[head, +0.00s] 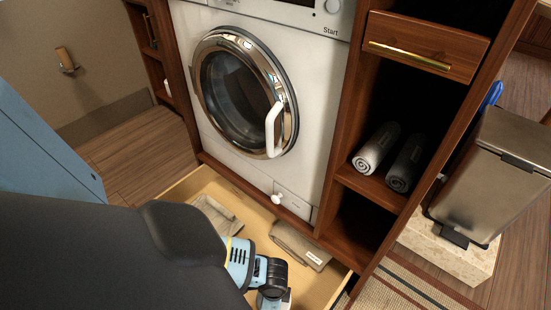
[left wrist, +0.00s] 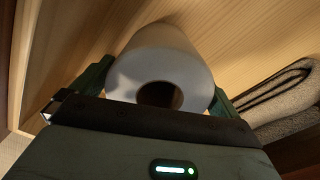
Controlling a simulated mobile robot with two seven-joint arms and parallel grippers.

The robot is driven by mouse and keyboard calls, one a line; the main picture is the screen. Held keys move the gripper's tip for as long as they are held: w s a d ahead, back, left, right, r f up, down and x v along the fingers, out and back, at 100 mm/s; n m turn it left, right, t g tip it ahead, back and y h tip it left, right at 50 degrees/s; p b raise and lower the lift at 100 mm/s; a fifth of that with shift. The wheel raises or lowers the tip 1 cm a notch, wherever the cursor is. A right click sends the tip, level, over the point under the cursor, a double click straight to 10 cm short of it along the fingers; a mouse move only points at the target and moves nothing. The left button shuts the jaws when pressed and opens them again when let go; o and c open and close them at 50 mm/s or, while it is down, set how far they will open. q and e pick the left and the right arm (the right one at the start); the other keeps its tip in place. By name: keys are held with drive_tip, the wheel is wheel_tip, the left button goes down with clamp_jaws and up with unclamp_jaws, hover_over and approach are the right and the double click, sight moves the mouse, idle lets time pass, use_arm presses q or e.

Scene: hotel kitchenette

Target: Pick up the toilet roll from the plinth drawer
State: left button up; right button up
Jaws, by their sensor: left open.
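The white toilet roll (left wrist: 165,62) lies in the pale wooden plinth drawer (left wrist: 235,30), with its open end and core towards the left wrist camera. My left gripper (left wrist: 158,88) is open, with one dark green finger on each side of the roll. I cannot tell whether the fingers touch it. In the head view the plinth drawer (head: 325,287) is pulled out below the washing machine. My left arm reaches down into it, and the arm and wrist hide the roll there. My right gripper is in neither view.
A folded grey-beige cloth (left wrist: 270,98) lies in the drawer to the roll's right; folded cloths (head: 300,246) also show in the head view. The washing machine (head: 265,110) stands behind. Rolled towels (head: 376,148) sit on a shelf, and a metal bin (head: 490,180) stands at right.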

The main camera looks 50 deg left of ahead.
use_arm(q)
drive_tip(key=shift+r, duration=0.1)
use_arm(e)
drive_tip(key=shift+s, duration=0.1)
use_arm(q)
drive_tip(key=c, duration=0.9)
drive_tip(key=shift+c, duration=0.2)
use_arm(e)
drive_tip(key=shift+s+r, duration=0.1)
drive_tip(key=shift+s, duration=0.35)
use_arm(q)
drive_tip(key=shift+r, duration=0.1)
wheel_tip(320, 180, up, 10)
drive_tip(key=p, duration=0.6)
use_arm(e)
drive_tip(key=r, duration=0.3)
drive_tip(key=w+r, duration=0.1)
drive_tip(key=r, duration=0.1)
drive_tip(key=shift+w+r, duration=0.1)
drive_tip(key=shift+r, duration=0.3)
